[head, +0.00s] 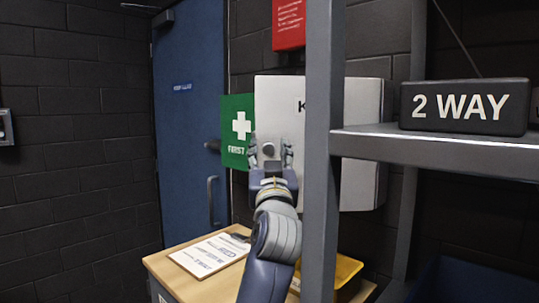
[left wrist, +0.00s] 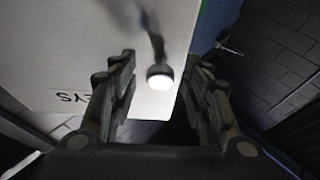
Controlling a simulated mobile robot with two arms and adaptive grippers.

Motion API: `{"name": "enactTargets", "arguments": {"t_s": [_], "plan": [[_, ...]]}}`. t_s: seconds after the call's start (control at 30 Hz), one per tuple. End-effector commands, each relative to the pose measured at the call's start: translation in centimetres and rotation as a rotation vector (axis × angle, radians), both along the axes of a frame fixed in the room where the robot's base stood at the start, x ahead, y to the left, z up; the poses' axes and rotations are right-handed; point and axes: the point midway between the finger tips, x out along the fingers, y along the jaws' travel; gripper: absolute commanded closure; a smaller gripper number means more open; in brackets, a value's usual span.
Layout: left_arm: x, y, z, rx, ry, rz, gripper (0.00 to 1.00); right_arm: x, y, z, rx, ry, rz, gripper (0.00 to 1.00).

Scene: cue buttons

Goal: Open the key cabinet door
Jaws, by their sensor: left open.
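The key cabinet (head: 361,109) is a pale box on the dark wall, partly hidden by a grey shelf post. Its door (head: 279,100) carries dark lettering, mostly covered by the post, and looks flush from here. A round knob (head: 268,149) sits near the door's left edge. My left gripper (head: 270,152) is in front of the knob. In the left wrist view my left gripper (left wrist: 158,88) is open, with the bright knob (left wrist: 160,77) between its fingers and apart from both. The door (left wrist: 90,50) reads "KEYS" upside down there. My right gripper is not in view.
The shelf post (head: 321,150) stands close on the right of my left arm. A shelf (head: 440,146) holds a "2 WAY" box (head: 465,106). A green first aid sign (head: 237,130) is left of the cabinet. Below are a wooden top (head: 185,287), a clipboard (head: 210,254) and a yellow tray (head: 347,270).

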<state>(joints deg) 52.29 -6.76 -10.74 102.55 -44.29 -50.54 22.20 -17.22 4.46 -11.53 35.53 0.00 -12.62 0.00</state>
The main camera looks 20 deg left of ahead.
Motion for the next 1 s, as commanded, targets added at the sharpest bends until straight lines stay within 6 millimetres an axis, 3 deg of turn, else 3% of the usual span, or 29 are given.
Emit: {"name": "enactTargets", "arguments": {"t_s": [0.17, 0.6, 0.77, 1.0], "plan": [[0.0, 0.0, 0.8, 0.000, -0.002, 0.000, 0.56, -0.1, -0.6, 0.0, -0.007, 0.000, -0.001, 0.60], [0.0, 0.0, 8.5, -0.002, -0.003, -0.001, 0.56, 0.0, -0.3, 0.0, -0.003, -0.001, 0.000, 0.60], [0.0, 0.0, 9.8, 0.001, -0.001, -0.001, 0.56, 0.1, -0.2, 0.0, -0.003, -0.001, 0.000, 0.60], [0.0, 0.0, 10.0, 0.000, 0.001, -0.001, 0.56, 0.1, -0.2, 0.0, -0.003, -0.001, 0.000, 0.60]]}}
